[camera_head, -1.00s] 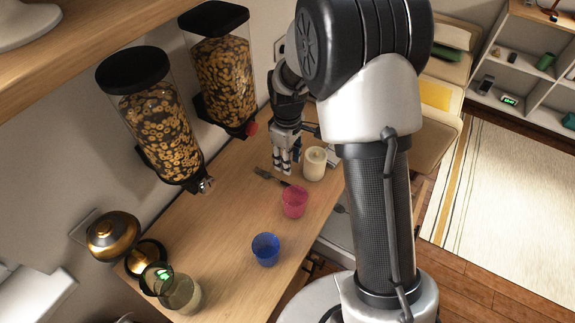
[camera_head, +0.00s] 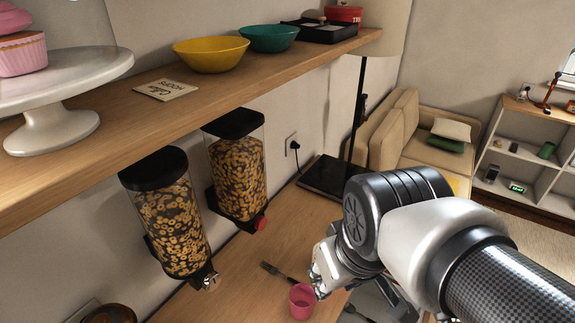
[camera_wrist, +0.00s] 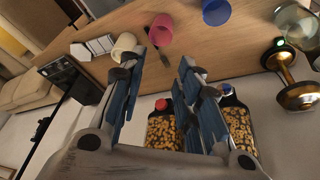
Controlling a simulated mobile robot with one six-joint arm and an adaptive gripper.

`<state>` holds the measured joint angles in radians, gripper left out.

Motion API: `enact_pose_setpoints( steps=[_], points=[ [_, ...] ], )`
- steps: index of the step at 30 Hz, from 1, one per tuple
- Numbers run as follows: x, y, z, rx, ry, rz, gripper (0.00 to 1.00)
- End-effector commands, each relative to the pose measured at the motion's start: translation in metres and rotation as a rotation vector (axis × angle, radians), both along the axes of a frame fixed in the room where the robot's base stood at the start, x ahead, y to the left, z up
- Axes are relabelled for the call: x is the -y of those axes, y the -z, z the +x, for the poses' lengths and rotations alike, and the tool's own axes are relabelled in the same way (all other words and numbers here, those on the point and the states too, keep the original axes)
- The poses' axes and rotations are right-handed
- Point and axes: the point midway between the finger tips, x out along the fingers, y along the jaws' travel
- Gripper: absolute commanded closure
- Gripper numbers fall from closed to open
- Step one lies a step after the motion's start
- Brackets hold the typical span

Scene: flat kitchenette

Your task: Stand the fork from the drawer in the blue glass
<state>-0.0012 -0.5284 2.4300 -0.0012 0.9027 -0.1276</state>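The blue glass (camera_wrist: 216,11) stands on the counter at the top of the wrist view; it is outside the head view. A dark fork (camera_head: 283,272) lies on the counter beside the pink glass (camera_head: 301,301). A second fork-like piece (camera_head: 357,313) shows low in the head view, partly cut off, by the grey open drawer (camera_head: 372,300). My gripper (camera_wrist: 162,62) is open, with its blue-padded fingers apart and nothing seen between them. In the head view my gripper (camera_head: 320,288) is close to the pink glass, partly hidden by my arm.
A cream candle (camera_wrist: 123,44) stands near the pink glass. Two cereal dispensers (camera_head: 172,220) hang over the counter under a shelf (camera_head: 160,100) with bowls and a cake stand.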

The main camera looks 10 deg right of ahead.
Motion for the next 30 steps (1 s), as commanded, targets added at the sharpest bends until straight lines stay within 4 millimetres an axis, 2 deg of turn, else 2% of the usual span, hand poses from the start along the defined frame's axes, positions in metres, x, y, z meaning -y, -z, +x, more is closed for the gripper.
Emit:
enact_pose_setpoints(
  steps=[1,3,6,11,14,18,22,26,30],
  points=[
    [0.000,-0.002,-0.014,0.025,0.030,0.011,0.69],
    [0.001,-0.002,-0.028,0.044,0.068,0.025,0.69],
    [0.001,-0.001,-0.040,0.062,0.104,0.039,0.69],
    [0.001,-0.003,-0.042,0.062,0.112,0.042,0.65],
    [0.000,-0.008,-0.027,0.037,0.077,0.028,0.65],
    [-0.001,-0.015,0.012,-0.016,-0.014,-0.003,0.65],
    [-0.003,-0.012,0.052,-0.069,-0.110,-0.031,0.65],
    [-0.006,0.000,0.092,-0.118,-0.206,-0.056,0.65],
    [-0.009,0.024,0.133,-0.171,-0.312,-0.077,0.65]
  ],
)
